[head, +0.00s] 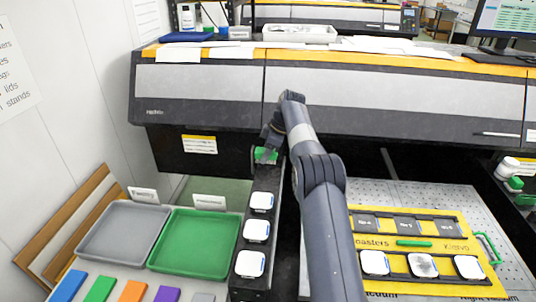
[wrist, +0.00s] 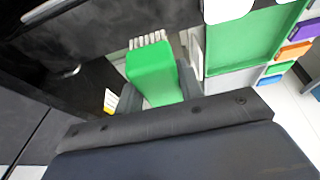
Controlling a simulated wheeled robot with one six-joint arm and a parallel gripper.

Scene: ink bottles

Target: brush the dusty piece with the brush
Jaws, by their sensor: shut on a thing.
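My gripper (head: 268,143) is shut on a green brush (wrist: 155,75) with a row of white bristles. In the wrist view the grey fingers stand on both sides of its green body. In the head view the brush (head: 265,155) is partly hidden by my gripper, above the far end of a black rack. The dusty piece (head: 423,265), white with grey speckles, lies in the middle of the front row of a yellow board (head: 440,228). Clean-looking white pieces lie on its left (head: 375,262) and right (head: 468,266). My gripper is far from them.
Several white pieces (head: 256,230) sit along the black rack (head: 240,283). A grey tray (head: 124,233) and a green tray (head: 195,240) stand left of it, both empty. A large printer (head: 200,85) spans the back. Coloured blocks (head: 132,291) lie at front left.

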